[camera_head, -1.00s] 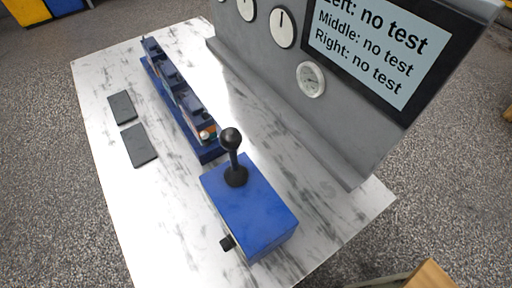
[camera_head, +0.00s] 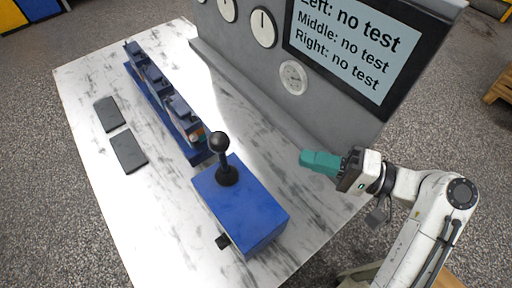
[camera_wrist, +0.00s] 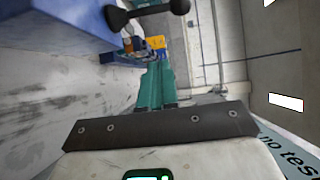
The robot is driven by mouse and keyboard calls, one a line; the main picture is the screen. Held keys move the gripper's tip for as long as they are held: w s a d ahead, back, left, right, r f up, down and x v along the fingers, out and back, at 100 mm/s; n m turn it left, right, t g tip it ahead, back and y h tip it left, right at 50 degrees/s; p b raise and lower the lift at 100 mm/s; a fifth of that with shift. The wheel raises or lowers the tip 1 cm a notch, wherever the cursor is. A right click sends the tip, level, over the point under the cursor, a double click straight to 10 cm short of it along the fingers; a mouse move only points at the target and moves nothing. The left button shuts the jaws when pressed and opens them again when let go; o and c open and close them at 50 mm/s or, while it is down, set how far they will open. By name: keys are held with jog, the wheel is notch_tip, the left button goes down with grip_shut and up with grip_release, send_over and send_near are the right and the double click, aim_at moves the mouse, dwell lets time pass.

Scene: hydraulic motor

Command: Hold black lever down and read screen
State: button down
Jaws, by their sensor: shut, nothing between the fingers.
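The black lever (camera_head: 222,158) with a ball knob stands upright on top of a blue box (camera_head: 240,205) on the table. In the wrist view the lever (camera_wrist: 150,8) shows at the top edge, with the blue box (camera_wrist: 60,22) at upper left. The screen (camera_head: 355,45) on the grey panel reads "Left: no test, Middle: no test, Right: no test", with its top line partly cut off. My gripper (camera_head: 305,159) has teal fingers, shut and empty, right of the lever and apart from it. The fingers (camera_wrist: 155,85) also show closed in the wrist view.
A blue rack (camera_head: 165,100) with several dark blocks stands behind the box. Two dark flat plates (camera_head: 128,152) lie at the left. The grey panel (camera_head: 240,55) with several round dials borders the right side. The box has a black knob (camera_head: 222,242).

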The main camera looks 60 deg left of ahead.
aim_at(222, 154)
jog(key=shift+a+r, duration=0.15)
jog(key=shift+r, duration=0.15)
jog(key=shift+s, duration=0.1)
jog(key=p+x, duration=0.1)
jog(key=x, duration=0.3)
jog(key=s+d+p+x, duration=0.1)
jog(key=x, duration=0.3)
jog(key=p+x, duration=0.1)
jog(key=x, duration=0.3)
jog(key=shift+s+d+r+p, duration=0.2)
jog(key=shift+s+p, duration=0.1)
jog(key=shift+s, duration=0.1)
jog(key=shift+s+f, duration=0.15)
jog(key=shift+s, duration=0.35)
